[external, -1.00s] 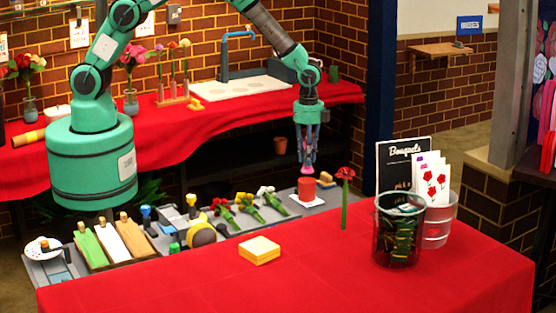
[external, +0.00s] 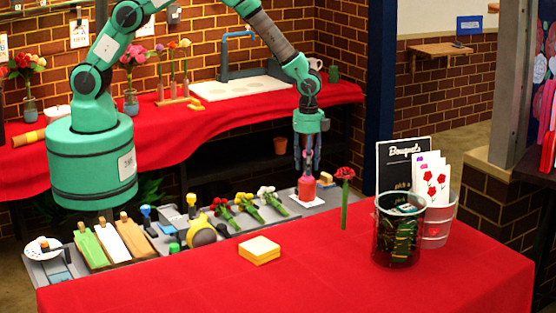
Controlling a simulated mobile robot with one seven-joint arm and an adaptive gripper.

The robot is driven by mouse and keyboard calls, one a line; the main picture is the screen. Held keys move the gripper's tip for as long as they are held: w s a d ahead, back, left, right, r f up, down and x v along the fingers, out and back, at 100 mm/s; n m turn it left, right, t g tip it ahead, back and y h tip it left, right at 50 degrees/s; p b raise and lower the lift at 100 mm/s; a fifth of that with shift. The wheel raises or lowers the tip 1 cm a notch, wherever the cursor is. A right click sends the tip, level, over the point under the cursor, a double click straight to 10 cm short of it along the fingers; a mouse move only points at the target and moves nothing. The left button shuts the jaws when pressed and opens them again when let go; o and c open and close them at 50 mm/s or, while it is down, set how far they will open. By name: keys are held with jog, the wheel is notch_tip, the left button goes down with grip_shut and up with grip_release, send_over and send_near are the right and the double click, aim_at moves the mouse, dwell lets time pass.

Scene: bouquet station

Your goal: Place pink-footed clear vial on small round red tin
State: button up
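The small round red tin (external: 306,190) stands on a white card at the far edge of the counter. My gripper (external: 307,169) points straight down just above the tin. Its two fingers show on either side of a narrow pale strip. The clear vial is hard to make out between the fingers, and its pink foot does not stand out against the red tin. I cannot tell whether the vial touches the tin or whether the fingers still press on it.
A red flower (external: 345,185) stands upright just right of the tin. Further right are a dark glass container (external: 398,240), a clear bucket (external: 440,225) and a Bouquets sign (external: 400,155). The red front counter is mostly clear.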

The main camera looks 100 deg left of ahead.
jog(key=shift+r, duration=0.15)
notch_tip(320, 180, up, 12)
dwell(0.7)
jog(key=shift+r, duration=0.1)
dwell(0.7)
